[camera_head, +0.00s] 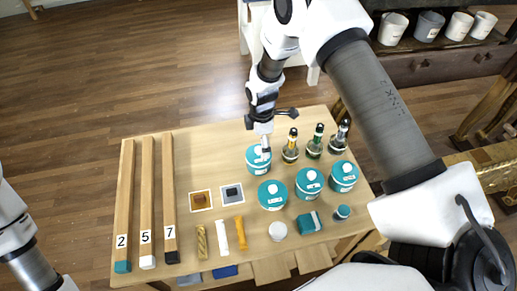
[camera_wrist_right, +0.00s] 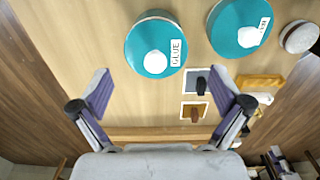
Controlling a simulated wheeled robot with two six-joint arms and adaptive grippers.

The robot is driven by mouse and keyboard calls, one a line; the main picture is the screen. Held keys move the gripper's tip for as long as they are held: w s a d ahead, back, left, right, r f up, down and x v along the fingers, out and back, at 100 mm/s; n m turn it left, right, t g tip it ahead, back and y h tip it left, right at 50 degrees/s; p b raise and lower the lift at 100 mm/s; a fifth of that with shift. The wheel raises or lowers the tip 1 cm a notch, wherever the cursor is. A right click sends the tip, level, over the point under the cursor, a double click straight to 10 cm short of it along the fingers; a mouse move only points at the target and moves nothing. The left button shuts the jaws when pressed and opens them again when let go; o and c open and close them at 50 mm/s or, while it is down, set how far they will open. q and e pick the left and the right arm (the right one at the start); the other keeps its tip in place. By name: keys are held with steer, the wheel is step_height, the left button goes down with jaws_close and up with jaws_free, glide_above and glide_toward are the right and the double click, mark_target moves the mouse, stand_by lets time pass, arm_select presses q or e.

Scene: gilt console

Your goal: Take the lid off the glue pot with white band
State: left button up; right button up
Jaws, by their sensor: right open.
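Several teal-lidded glue pots with white knobs stand on the table. One (camera_head: 258,158) is nearest my right gripper; the others are the front left pot (camera_head: 272,196), the middle pot (camera_head: 309,183) and the right pot (camera_head: 344,177). All lids are on. I cannot tell which band is the white one. My right gripper (camera_head: 264,140) is just behind the nearest pot in the head view. In the right wrist view my right gripper (camera_wrist_right: 165,98) is open and empty, with the nearest pot (camera_wrist_right: 147,62) ahead of it and apart. My left gripper is outside the head view.
Bottles (camera_head: 314,145) stand close behind the pots. Two tiles (camera_head: 201,200) and several small sticks (camera_head: 222,238) lie left of them. Three numbered wooden bars (camera_head: 146,205) lie along the left.

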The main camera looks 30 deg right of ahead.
mark_target(259, 149)
steer(key=f, duration=0.3)
steer(key=w+f, duration=0.1)
steer(key=shift+a+f+p, duration=0.15)
steer(key=shift+f+p, duration=0.25)
steer(key=shift+s+r, duration=0.2)
steer(key=c, duration=0.3)
jaws_close()
